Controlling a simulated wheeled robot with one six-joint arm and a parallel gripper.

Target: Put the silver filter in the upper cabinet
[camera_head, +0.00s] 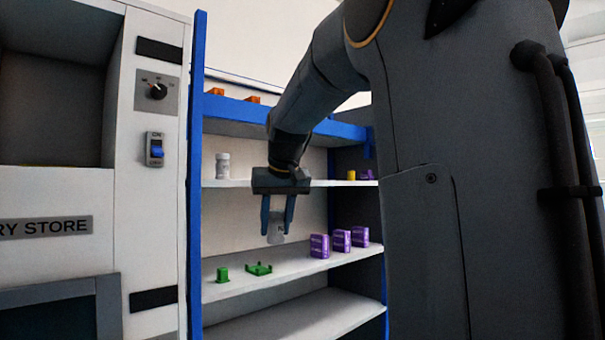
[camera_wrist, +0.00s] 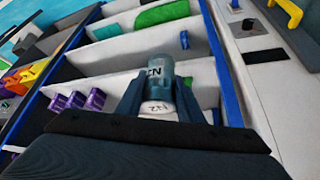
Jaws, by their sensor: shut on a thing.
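My gripper (camera_head: 277,234) points down in front of the blue-framed shelf unit in the head view. Its fingers are shut on a small silver-grey cylinder, which I take for the silver filter (camera_head: 275,229). In the wrist view the filter (camera_wrist: 158,72) sits between both fingers, with letters on its grey part and "N2" on its white end. It hangs in front of the level with the purple boxes; any gap to that shelf is unclear. On the left is a white cabinet (camera_head: 158,225) with an open, empty-looking upper compartment (camera_head: 50,105).
Purple boxes (camera_head: 341,240) and green parts (camera_head: 258,268) stand on the shelf (camera_head: 290,262) behind my gripper. A white bottle (camera_head: 222,166) and yellow pieces (camera_head: 351,175) are one level higher. A blue upright (camera_head: 195,180) separates the shelf unit from the cabinet. The bottom shelf is clear where visible.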

